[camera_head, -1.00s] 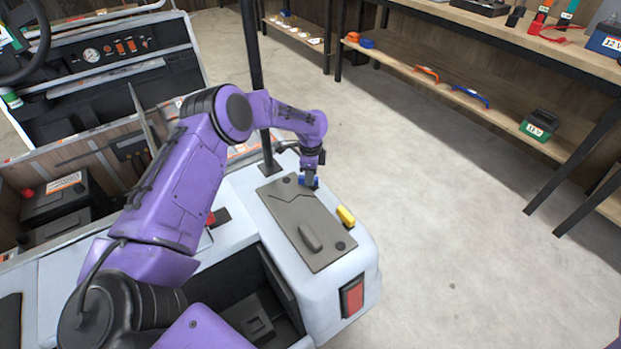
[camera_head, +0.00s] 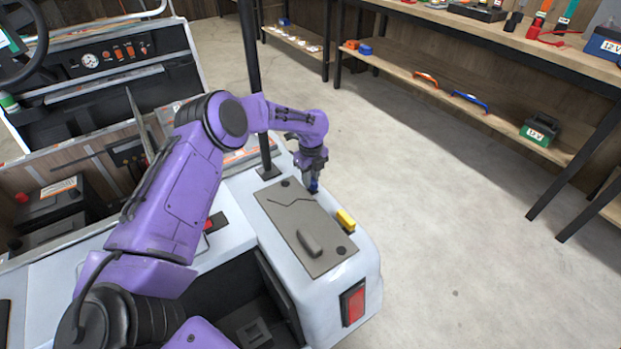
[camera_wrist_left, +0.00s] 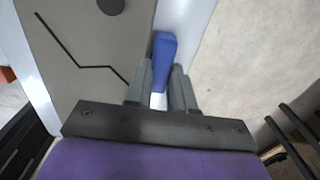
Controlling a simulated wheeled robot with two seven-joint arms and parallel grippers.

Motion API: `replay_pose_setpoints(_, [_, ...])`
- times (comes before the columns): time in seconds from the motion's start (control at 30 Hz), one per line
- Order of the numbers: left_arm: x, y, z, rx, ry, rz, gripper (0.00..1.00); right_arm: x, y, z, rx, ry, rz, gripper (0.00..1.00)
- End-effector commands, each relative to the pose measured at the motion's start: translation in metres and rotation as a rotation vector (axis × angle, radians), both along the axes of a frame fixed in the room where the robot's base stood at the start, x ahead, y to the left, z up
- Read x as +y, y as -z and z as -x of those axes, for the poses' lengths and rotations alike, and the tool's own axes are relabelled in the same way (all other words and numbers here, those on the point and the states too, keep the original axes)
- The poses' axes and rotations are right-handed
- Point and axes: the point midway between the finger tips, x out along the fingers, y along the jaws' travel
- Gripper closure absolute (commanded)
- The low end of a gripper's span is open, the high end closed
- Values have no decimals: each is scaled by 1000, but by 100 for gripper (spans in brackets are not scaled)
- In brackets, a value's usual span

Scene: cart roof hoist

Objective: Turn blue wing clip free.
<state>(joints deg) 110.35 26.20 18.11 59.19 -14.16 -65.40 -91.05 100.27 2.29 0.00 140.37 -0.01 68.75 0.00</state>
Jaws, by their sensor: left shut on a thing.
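The blue wing clip (camera_head: 314,186) is at the far right edge of the grey lid panel on the cart's white body. My left gripper (camera_head: 311,181) comes down onto it from above and is shut on it. In the left wrist view the blue clip (camera_wrist_left: 163,62) runs lengthwise between the two grey fingers (camera_wrist_left: 160,88), with its far end sticking out beside the grey panel. The gripper hides part of the clip in the head view. I cannot tell whether the clip is lifted off the surface. My right gripper is not in view.
A yellow clip (camera_head: 345,219) sits on the panel's right edge, nearer. The grey panel (camera_head: 290,215) has a raised handle (camera_head: 310,243). A black post (camera_head: 252,80) stands just left of the gripper. A wooden shelf (camera_head: 450,95) stands beyond clear floor.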

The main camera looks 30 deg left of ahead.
Motion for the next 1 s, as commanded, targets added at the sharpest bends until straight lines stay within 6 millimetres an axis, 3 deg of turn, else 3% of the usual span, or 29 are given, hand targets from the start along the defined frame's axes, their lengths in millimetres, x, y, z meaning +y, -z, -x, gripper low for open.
replay_pose_setpoints(0.67, [4,-4,-4,-10,62,-8,100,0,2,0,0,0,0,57])
replay_pose_setpoints(0.7, [4,-4,-4,-10,62,-8,73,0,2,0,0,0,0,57])
replay_pose_setpoints(0.77, [4,-4,-4,-10,62,-7,54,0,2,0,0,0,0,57])
replay_pose_setpoints(1.0, [1,-2,-3,-5,64,-3,51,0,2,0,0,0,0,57])
